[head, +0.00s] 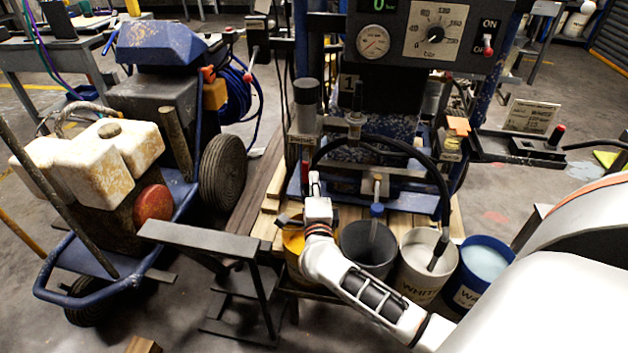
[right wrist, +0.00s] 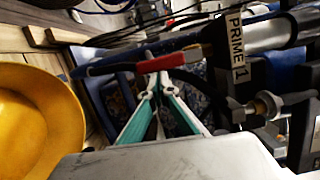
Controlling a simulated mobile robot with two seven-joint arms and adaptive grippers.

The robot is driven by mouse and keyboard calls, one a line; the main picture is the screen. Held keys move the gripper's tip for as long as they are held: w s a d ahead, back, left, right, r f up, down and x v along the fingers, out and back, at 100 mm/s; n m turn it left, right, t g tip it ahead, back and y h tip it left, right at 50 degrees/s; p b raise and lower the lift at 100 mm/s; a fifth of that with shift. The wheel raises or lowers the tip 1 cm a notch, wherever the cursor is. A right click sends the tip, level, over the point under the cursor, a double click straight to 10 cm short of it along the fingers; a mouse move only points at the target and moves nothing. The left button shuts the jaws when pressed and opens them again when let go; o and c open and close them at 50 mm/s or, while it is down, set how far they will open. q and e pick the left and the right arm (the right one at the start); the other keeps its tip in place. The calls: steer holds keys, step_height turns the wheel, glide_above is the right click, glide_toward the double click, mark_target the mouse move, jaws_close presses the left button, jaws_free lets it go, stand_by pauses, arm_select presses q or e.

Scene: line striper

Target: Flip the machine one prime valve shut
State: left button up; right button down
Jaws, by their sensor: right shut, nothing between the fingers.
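The fingertips are together and appear to touch or nearly touch the lever; the exact contact is unclear. In the head view, my right gripper (head: 314,180) is just below the small valve label (head: 303,139) on the machine (head: 360,155) marked 1. It is shut and empty. The lever is small and partly hidden there. My left gripper is out of view.
A black hose (head: 440,185) arches nearby. A blue cart with a white tank (head: 120,145) stands left.

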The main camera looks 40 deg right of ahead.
steer(key=m+b, duration=0.1)
steer(key=w+a+f+m+b, duration=0.1)
steer(key=shift+f+m, duration=0.15)
steer(key=shift+m, duration=0.25)
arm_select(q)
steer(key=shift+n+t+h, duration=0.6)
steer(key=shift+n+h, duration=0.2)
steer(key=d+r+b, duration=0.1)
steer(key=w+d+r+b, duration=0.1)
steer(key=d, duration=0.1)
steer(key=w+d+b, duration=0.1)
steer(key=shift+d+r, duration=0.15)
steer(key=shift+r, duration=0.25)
arm_select(e)
steer(key=w+a+r+m+h, duration=0.3)
steer(key=w+a+r+m, duration=0.1)
steer(key=m, duration=0.6)
steer(key=shift+w+a+r, duration=0.4)
steer(key=shift+w+r, duration=0.1)
steer(key=shift+w, duration=0.4)
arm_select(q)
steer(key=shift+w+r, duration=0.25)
arm_select(e)
steer(key=shift+r, duration=0.2)
